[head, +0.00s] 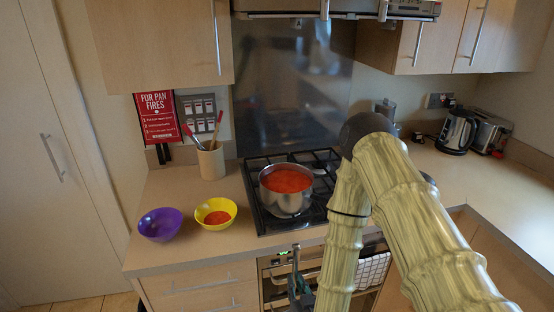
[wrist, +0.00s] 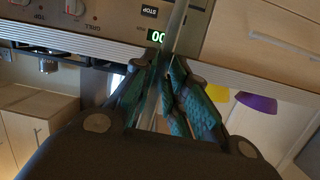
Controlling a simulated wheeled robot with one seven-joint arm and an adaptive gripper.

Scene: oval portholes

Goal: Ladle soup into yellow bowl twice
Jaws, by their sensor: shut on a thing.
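A steel pot (head: 287,207) of red soup (head: 286,181) stands on the hob. The yellow bowl (head: 220,227) sits on the counter left of the hob with some red soup in it; its edge also shows in the wrist view (wrist: 217,98). My gripper (head: 297,284) is low in front of the oven, below the counter edge. In the wrist view its fingers (wrist: 165,66) are shut on a thin grey shaft (wrist: 177,28), which looks like the ladle's handle. The ladle's bowl cannot be made out.
A purple bowl (head: 160,224) sits left of the yellow one. A utensil holder (head: 211,163) stands behind them. The oven front (wrist: 110,25) is close to my gripper. A kettle (head: 457,131) and toaster (head: 490,136) are at the back right. The right counter is mostly clear.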

